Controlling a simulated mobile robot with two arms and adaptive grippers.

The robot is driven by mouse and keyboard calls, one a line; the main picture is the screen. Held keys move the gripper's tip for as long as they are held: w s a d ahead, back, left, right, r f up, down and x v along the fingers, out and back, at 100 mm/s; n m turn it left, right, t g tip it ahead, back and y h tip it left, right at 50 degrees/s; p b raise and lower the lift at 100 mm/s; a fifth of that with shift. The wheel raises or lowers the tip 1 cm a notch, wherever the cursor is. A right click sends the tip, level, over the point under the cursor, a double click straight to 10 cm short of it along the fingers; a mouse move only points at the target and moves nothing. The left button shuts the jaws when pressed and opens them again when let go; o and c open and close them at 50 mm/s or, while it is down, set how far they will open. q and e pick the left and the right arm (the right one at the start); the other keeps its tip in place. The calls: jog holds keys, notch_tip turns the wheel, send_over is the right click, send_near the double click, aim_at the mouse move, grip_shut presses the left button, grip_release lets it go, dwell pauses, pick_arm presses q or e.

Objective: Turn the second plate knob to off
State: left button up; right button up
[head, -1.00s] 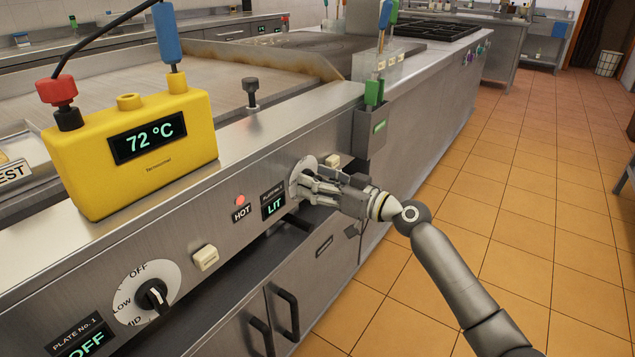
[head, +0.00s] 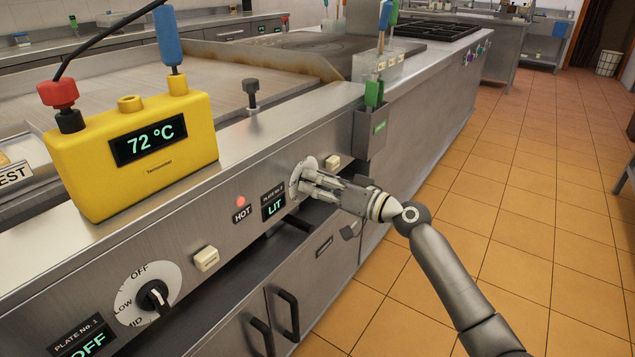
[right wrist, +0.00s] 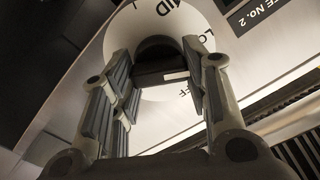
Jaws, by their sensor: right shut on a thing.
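The second plate's dial (head: 311,162) is a white disc on the grill's front panel, next to the "PLATE No. 2" display (head: 273,205), which reads LIT. In the head view my right gripper (head: 304,184) covers the knob. In the right wrist view the dark second plate knob (right wrist: 160,65) sits between the two fingers of my right gripper (right wrist: 163,82), which is shut on it. The knob's pale mark points to the right, and part of the dial's lettering shows around it. My left gripper is not in view.
A red lamp (head: 241,202) glows above the HOT label. The first plate knob (head: 153,297) is at lower left, with its display (head: 85,343) reading OFF. A yellow thermometer box (head: 135,165) reads 72 °C. Cabinet handles and a green-handled tool (head: 374,93) are nearby.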

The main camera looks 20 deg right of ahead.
pick_arm(q)
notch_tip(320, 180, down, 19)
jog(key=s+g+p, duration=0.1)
jog(key=p, duration=0.4)
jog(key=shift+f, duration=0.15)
pick_arm(e)
jog(key=shift+d+f+m, duration=0.1)
jog(key=shift+m, duration=2.9)
jog(key=shift+d+f+m, duration=0.1)
jog(key=shift+m, duration=2.9)
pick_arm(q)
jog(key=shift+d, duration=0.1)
pick_arm(e)
jog(key=o, duration=1)
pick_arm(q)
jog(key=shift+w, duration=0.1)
pick_arm(e)
jog(key=v, duration=1.2)
